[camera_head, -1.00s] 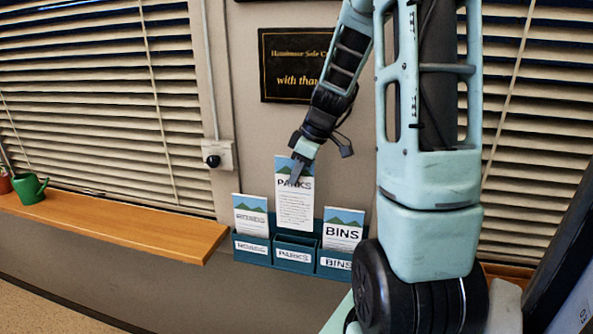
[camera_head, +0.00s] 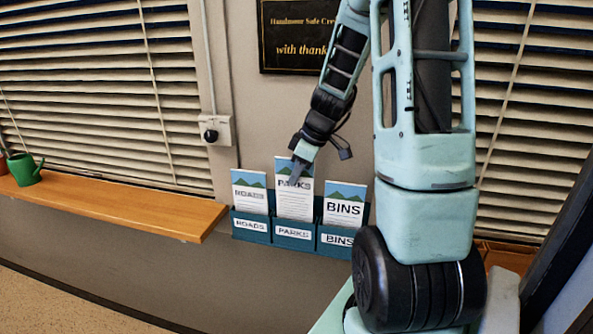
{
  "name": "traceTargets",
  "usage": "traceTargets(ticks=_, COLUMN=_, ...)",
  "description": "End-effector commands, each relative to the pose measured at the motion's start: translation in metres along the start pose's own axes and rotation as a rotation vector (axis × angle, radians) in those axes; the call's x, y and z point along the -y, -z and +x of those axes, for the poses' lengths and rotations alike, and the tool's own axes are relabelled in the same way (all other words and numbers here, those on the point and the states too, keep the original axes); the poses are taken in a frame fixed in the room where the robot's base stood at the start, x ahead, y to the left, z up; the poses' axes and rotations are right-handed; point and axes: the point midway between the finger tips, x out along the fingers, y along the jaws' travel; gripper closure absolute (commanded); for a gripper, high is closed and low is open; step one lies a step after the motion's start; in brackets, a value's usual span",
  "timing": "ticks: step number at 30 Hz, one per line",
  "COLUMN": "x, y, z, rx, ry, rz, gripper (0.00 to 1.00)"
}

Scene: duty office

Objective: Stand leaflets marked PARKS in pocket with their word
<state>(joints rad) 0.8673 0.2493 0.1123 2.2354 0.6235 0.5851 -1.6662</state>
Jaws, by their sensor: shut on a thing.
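My gripper (camera_head: 298,174) is shut on the top of a PARKS leaflet (camera_head: 294,206). The leaflet is upright, with its lower part hidden behind the front of the middle pocket, labelled PARKS (camera_head: 293,234). Its top stands a little higher than the leaflets on either side. The teal wall rack (camera_head: 270,240) has three pockets. A ROADS leaflet (camera_head: 250,200) stands in the left pocket and a BINS leaflet (camera_head: 344,208) in the right one.
A black plaque (camera_head: 290,35) hangs above the rack. A white wall switch box (camera_head: 217,131) with a black knob sits left of my gripper. Blinds cover both windows.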

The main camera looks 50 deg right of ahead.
Motion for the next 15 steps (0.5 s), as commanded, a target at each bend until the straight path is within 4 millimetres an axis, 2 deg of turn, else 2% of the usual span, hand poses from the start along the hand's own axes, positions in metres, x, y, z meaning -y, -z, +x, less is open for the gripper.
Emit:
traceTargets(ticks=6, x=0.0, y=-0.007, z=0.018, rx=0.0, ry=0.0, rz=0.0, gripper=1.0)
traceTargets(ticks=15, x=0.0, y=-0.013, z=0.03, rx=0.0, ry=-0.001, rz=0.0, gripper=1.0)
